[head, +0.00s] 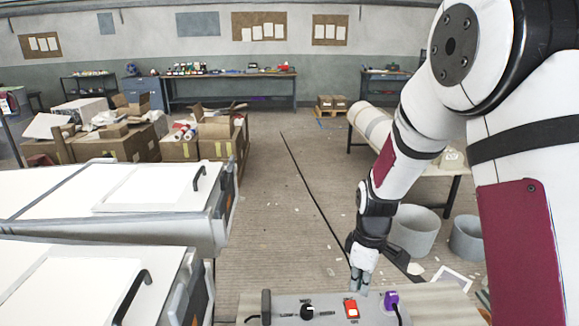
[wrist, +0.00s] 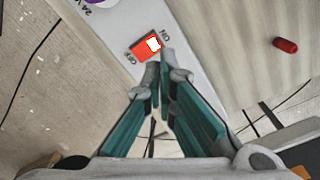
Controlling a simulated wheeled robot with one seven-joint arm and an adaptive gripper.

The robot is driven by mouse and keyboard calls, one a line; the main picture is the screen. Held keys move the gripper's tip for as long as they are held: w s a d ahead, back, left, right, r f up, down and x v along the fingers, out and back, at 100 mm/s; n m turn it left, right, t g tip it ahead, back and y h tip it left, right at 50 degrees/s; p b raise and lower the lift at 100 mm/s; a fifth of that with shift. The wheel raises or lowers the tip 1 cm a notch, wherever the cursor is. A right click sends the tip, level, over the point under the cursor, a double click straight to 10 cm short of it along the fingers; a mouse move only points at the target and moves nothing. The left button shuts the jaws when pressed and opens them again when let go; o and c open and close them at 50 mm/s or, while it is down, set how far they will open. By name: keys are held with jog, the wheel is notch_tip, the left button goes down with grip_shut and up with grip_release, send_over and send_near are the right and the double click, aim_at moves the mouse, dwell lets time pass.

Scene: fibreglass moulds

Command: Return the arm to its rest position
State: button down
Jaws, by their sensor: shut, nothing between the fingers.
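My arm reaches down from the upper right of the head view. My gripper (head: 360,284) is above the far edge of a grey control panel (head: 278,312). In the wrist view my gripper (wrist: 157,72) is shut and empty, its fingertips close beside a red rocker switch (wrist: 146,47) marked ON and OFF. I cannot tell whether the fingertips touch the panel. The red switch also shows in the head view (head: 351,308), next to a black knob (head: 307,311) and a purple connector (head: 391,300).
A small red cylinder (wrist: 286,45) lies on the wooden surface beside the panel. White machines with lids (head: 150,190) stand at the left. Cardboard boxes (head: 120,145) lie behind them. Grey round tubs (head: 416,230) stand behind my arm. The middle floor is mostly clear, with scattered scraps.

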jog(key=s+r+m+t, duration=0.1)
jog(key=s+r+m, duration=0.25)
jog(key=r, duration=0.65)
jog(key=s+r+m+t, duration=0.1)
jog(key=s+r+m, duration=0.3)
jog(key=s+r, duration=0.3)
jog(key=s+r+m+t+p, duration=0.1)
jog(key=s+r, duration=0.6)
jog(key=s, duration=0.8)
jog(key=m+t, duration=0.1)
jog(key=m, duration=0.1)
jog(key=shift+s+d+r+m+p, duration=0.2)
jog(key=shift+s+r+m+p, duration=0.1)
jog(key=shift+s+m, duration=0.05)
